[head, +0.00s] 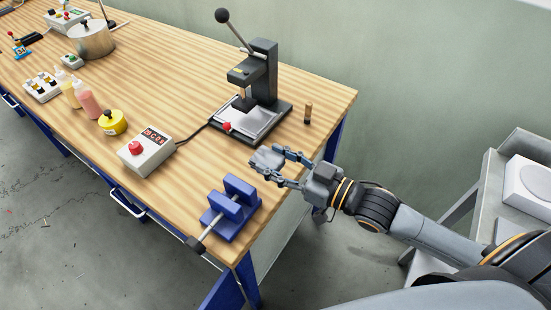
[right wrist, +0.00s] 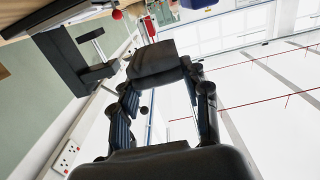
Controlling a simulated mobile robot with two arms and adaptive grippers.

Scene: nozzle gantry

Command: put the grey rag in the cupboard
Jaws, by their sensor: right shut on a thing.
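The grey rag (head: 265,159) looks like a small folded grey pad. My right gripper (head: 278,166) is shut on it and holds it over the bench's right end, in front of the lever press. In the right wrist view the rag (right wrist: 157,64) shows dark between the fingertips of the right gripper (right wrist: 158,82). I cannot make out a cupboard in either view. My left gripper is not in view.
The wooden bench (head: 165,50) carries a lever press (head: 262,75), a small brown peg (head: 308,113), a blue vise (head: 232,208), a display box with a red button (head: 146,151), a yellow container (head: 112,122), bottles and a pot (head: 92,40). A grey cart (head: 492,190) stands at right.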

